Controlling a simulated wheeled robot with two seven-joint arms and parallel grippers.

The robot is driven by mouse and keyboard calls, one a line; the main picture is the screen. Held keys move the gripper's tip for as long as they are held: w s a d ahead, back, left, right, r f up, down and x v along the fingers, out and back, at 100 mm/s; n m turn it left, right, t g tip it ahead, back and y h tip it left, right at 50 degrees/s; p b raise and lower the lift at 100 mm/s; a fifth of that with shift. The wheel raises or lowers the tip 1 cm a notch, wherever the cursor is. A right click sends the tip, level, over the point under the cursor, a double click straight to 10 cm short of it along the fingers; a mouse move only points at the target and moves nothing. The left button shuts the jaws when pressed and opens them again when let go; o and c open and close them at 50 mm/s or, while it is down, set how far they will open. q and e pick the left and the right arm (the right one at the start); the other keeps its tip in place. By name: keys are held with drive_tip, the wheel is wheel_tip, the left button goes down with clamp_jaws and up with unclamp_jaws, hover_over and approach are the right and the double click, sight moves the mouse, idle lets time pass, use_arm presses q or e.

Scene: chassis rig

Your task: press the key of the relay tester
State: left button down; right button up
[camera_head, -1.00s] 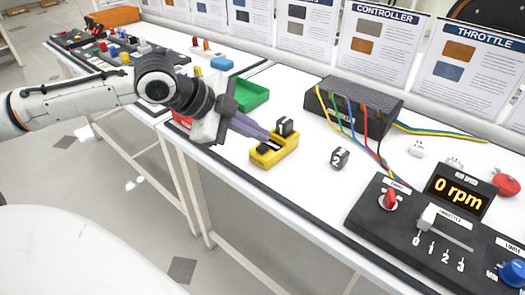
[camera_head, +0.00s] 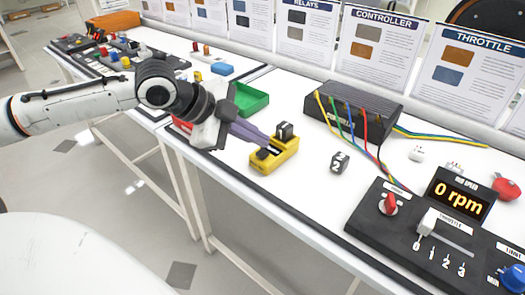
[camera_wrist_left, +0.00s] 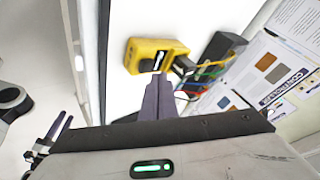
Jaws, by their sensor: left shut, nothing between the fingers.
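The yellow relay tester (camera_head: 287,155) stands on the white bench near its front edge. A black relay block (camera_head: 285,130) sits at its far end, and a dark key (camera_head: 262,154) shows at its near end. My left gripper (camera_head: 267,139) is shut and empty, its purple fingers reaching over the tester's left side between key and block. In the left wrist view the tester (camera_wrist_left: 164,45) lies just beyond the fingertips (camera_wrist_left: 159,77). I cannot tell whether the fingertips touch it.
A black cube marked 2 (camera_head: 340,162) stands right of the tester. A black controller box (camera_head: 352,108) with coloured wires is behind it. A green tray (camera_head: 250,99) lies behind my gripper. The throttle panel (camera_head: 425,235) is at the right, its display reading 0 rpm.

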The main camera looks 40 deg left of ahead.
idle(0.8)
use_arm(q)
drive_tip(key=shift+f, duration=0.2)
drive_tip(key=shift+f+p, duration=0.25)
drive_tip(key=shift+p, duration=0.05)
drive_tip(key=shift+f, duration=0.1)
idle(0.3)
drive_tip(key=shift+f, duration=0.4)
idle(0.6)
drive_tip(key=shift+r, duration=0.1)
drive_tip(key=shift+r+p, duration=0.85)
drive_tip(key=shift+p, duration=0.6)
